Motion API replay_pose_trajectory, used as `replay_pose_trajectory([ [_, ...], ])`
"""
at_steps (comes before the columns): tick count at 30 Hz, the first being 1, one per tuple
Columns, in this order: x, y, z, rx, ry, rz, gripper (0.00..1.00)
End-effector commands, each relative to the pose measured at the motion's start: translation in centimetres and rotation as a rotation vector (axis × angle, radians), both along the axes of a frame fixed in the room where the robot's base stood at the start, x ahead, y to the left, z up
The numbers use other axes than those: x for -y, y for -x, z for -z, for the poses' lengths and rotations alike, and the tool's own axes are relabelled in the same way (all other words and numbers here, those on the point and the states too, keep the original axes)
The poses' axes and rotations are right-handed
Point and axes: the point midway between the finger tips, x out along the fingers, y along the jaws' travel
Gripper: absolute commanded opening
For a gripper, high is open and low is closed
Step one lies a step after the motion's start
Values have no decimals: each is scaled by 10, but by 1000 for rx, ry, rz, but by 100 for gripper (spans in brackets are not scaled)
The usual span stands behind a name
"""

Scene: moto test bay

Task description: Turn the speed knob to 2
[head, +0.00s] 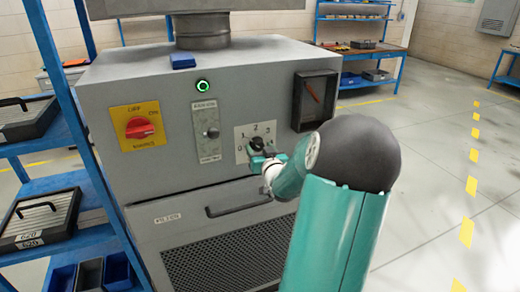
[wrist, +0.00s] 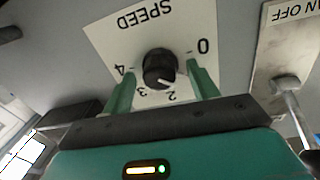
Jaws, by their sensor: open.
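The speed knob (wrist: 160,66) is round and black, on a white dial plate (wrist: 145,42) marked SPEED, upside down in the wrist view. Its white pointer mark faces roughly toward the 2, though the exact angle is hard to judge. The 0, 2, 3 and 4 show; the 1 is not clear there. My gripper (wrist: 161,74) is open, with one green finger on each side of the knob and visible gaps between. In the head view the knob (head: 257,144) is partly covered by my gripper (head: 262,157) at the dial's lower edge.
A red rotary switch (head: 139,127) on a yellow plate, a green-lit button (head: 202,86) and a toggle switch plate (head: 207,131) lie left of the dial. A framed gauge (head: 315,99) sits to its right, a drawer handle (head: 238,200) below. Blue shelving (head: 60,185) stands at left.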

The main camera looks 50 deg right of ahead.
Motion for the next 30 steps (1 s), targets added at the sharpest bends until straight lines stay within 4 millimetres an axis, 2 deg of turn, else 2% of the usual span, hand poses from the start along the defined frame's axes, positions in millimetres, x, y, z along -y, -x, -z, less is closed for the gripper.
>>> replay_pose_trajectory([
  [8, 1, -2, -1, 0, 1, 0, 59],
  [15, 1, -2, 0, 0, 1, 0, 14],
  [30, 1, -2, -1, 54, -88, 0, 15],
])
